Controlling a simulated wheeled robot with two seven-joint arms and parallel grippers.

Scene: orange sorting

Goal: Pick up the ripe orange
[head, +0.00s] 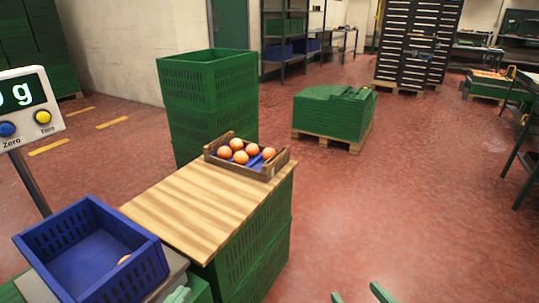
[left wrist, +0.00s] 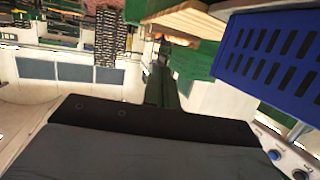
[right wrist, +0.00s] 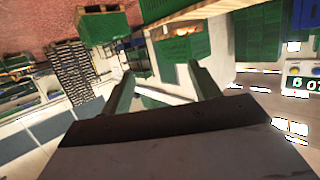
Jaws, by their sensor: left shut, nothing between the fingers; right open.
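Several oranges (head: 239,157) sit in a shallow wooden crate (head: 279,166) with a blue lining, at the far end of a wooden tabletop. They look alike in colour, and I cannot tell which one is the ripe orange.
The wooden tabletop (head: 190,204) is bare between the blue bin and the crate. A scale display (head: 25,100) stands at left. Stacked green crates (head: 208,100) rise behind the tabletop. A green stack on a pallet (head: 333,112) stands farther back. The red floor at right is clear.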

